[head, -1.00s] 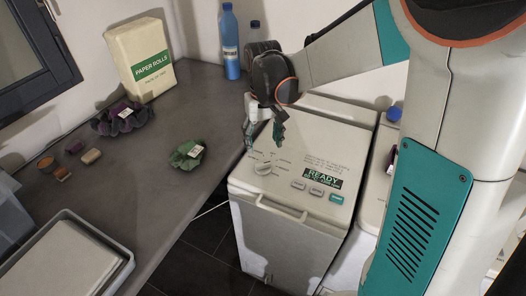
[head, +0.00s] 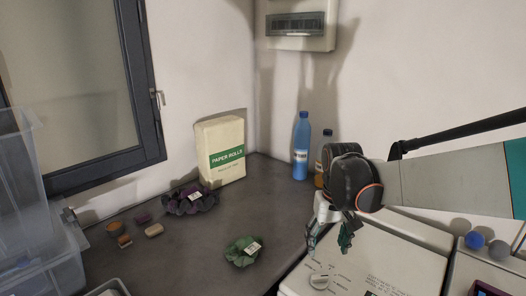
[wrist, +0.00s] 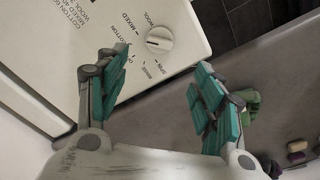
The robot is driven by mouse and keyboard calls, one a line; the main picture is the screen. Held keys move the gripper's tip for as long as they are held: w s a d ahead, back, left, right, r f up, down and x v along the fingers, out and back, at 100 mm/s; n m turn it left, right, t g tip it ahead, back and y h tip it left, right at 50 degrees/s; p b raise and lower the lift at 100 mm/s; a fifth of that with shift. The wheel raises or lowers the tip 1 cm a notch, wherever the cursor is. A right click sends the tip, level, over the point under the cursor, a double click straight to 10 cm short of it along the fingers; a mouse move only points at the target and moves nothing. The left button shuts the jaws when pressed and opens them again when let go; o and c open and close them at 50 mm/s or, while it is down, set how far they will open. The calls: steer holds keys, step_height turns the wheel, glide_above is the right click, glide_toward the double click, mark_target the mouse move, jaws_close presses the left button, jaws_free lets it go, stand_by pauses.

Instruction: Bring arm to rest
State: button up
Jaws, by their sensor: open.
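My gripper (head: 330,236) is open and empty, with its two green-padded fingers spread apart. In the head view it hangs over the back left part of the white toploader (head: 372,262), by the edge of the dark counter. In the wrist view the gripper (wrist: 160,92) has the toploader's lid (wrist: 55,45) with its dial (wrist: 160,41) beyond the left finger, and the counter beyond the right finger. The dial also shows in the head view (head: 320,280).
On the counter (head: 195,262) lie a green cloth bundle (head: 243,251), a dark purple bundle (head: 188,201) and several small blocks. Clear bins (head: 40,200) are at left.

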steer(key=s+r+t, duration=0.2)
steer(key=s+t, duration=0.1)
steer(key=s, duration=0.5)
steer(key=s+r+t, duration=0.2)
steer(key=s+t, duration=0.1)
steer(key=s, duration=0.6)
steer(key=shift+s+r+t, duration=0.3)
steer(key=shift+r+t, duration=0.1)
stand_by(1.0)
